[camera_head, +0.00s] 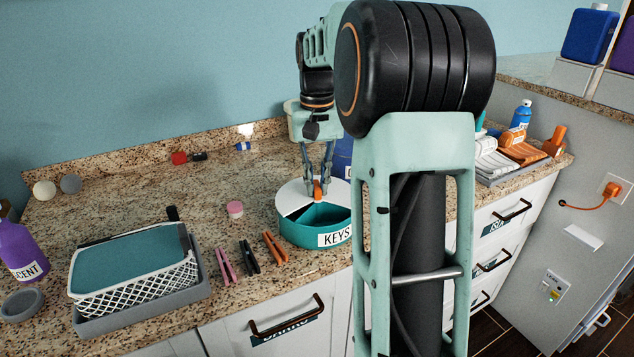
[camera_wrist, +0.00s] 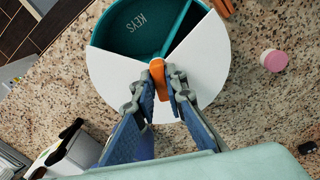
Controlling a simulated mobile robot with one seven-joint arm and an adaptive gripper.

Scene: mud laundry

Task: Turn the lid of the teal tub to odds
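The teal tub (camera_head: 296,231) stands on the granite counter, with a KEYS label on its front. Its white lid (camera_head: 296,193) has a wedge-shaped opening; in the wrist view the white lid (camera_wrist: 120,75) leaves the compartment marked KEYS (camera_wrist: 140,25) uncovered. An orange knob (camera_wrist: 157,75) rises at the lid's centre. My gripper (camera_head: 318,188) points down at the knob, and in the wrist view its fingertips (camera_wrist: 158,84) lie on either side of it, seemingly closed on it. No odds marking is readable; part of the tub is behind my arm.
A pink-topped round container (camera_head: 235,209) stands left of the tub. Pink, black and orange clothespins (camera_head: 249,256) lie in front of it. A white basket (camera_head: 135,275) in a grey tray is further left. A tray of brushes (camera_head: 515,155) is at the right.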

